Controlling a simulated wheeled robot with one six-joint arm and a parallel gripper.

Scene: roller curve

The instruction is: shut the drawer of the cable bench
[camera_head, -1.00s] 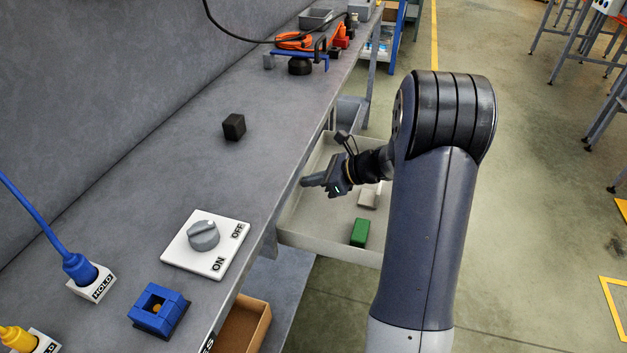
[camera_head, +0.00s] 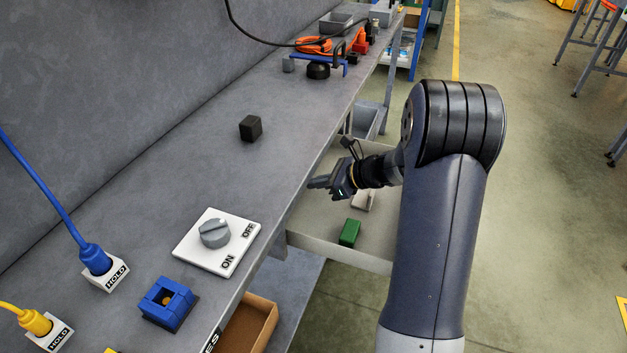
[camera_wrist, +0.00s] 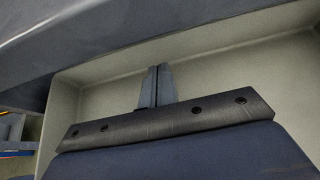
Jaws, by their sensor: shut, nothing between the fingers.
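The drawer (camera_head: 335,245) of the cable bench (camera_head: 190,180) stands open, pulled out from under the bench top's right edge. A green block (camera_head: 349,232) and a pale block (camera_head: 363,200) lie in it. My gripper (camera_head: 318,183) is shut and empty, over the drawer close to the bench edge, with its fingers pointing toward the bench. In the wrist view, my shut fingers (camera_wrist: 156,86) show against the pale drawer interior (camera_wrist: 225,75), with the bench edge above. My arm hides the drawer's right side and its front in the head view.
On the bench top are a white ON/OFF switch plate (camera_head: 217,241), a blue square fixture (camera_head: 167,303), a black cube (camera_head: 250,128) and plugs marked HOLD (camera_head: 103,270). A cardboard box (camera_head: 250,325) sits below the bench. Open floor (camera_head: 540,220) lies to the right.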

